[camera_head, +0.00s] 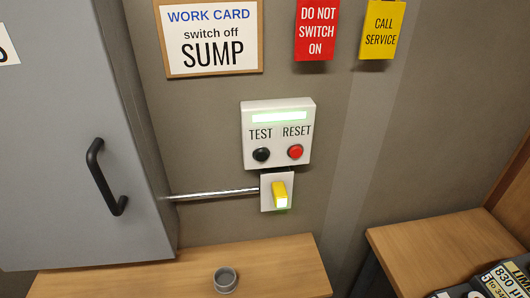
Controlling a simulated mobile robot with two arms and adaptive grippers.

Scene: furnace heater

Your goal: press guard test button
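A white guard panel (277,134) is fixed to the wall near the middle of the view, with a lit pale-green strip along its top. Its black button (261,154) sits under the word TEST on the left. Its red button (295,151) sits under the word RESET on the right. Just below the panel is a white plate with a yellow block (280,194) on it, glowing green-white at its lower end. Neither of my grippers shows in this view.
A grey cabinet (75,150) with a black handle (105,178) stands at left. A metal rod (215,194) runs from it to the plate. A grey cup (225,280) sits on a wooden shelf (285,270). A second wooden surface (430,250) is at right. Signs hang above.

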